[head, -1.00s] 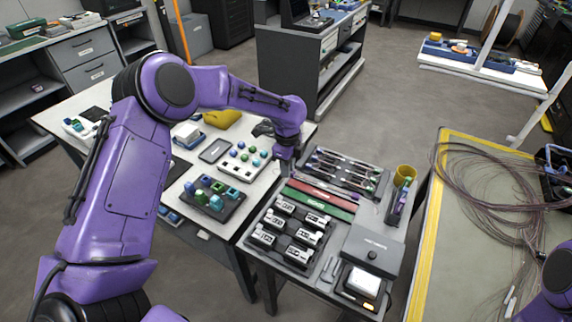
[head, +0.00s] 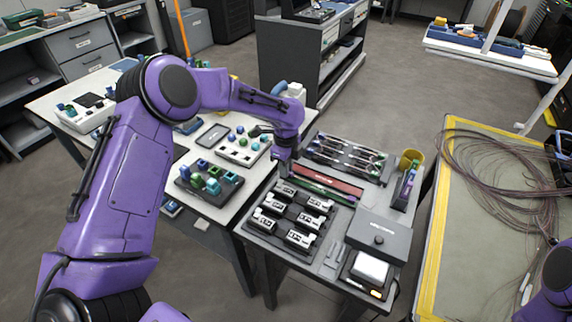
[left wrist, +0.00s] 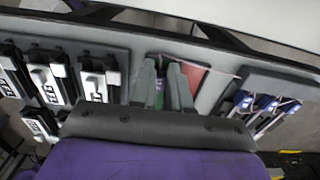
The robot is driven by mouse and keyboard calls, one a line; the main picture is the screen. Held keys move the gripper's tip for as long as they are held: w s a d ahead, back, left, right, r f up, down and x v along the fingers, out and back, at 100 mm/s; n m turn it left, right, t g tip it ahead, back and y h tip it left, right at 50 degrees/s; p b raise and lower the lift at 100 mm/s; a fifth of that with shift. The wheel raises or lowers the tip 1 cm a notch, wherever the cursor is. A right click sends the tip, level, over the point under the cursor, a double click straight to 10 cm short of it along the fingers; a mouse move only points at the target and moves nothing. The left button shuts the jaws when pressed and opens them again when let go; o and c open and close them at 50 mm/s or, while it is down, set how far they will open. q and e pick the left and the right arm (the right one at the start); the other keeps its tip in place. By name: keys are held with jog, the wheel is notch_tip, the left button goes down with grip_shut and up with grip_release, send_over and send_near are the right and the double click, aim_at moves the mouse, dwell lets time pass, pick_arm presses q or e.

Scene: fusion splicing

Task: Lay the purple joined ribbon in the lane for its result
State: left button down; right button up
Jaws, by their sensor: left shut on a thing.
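My left gripper (head: 283,176) is over the left end of the red lane (head: 332,182) and green lane (head: 325,199) on the dark bench. Its fingers (left wrist: 166,88) are shut on the purple joined ribbon (left wrist: 222,74), a thin pale line running out to the right in the left wrist view. The grip itself is mostly hidden by the fingers. In that view the red lane (left wrist: 196,76) shows right of the fingers, and a little green shows between them. I cannot tell whether the ribbon touches a lane. My right gripper is out of view.
White-and-black clamps (head: 268,221) stand in front of the lanes, and a rack of ribbon holders (head: 345,158) stands behind. A grey splicer box (head: 378,236) and a yellow cup (head: 411,158) are on the right. A tray of coloured blocks (head: 208,185) is on the white table.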

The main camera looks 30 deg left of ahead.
pick_arm(q)
jog(key=c, duration=1)
grip_release()
jog(key=shift+s+r, duration=0.15)
jog(key=shift+w+r, duration=0.2)
jog(key=r, duration=0.9)
jog(key=shift+s+r, duration=0.25)
jog(key=shift+r, duration=0.15)
jog(key=shift+s, duration=0.1)
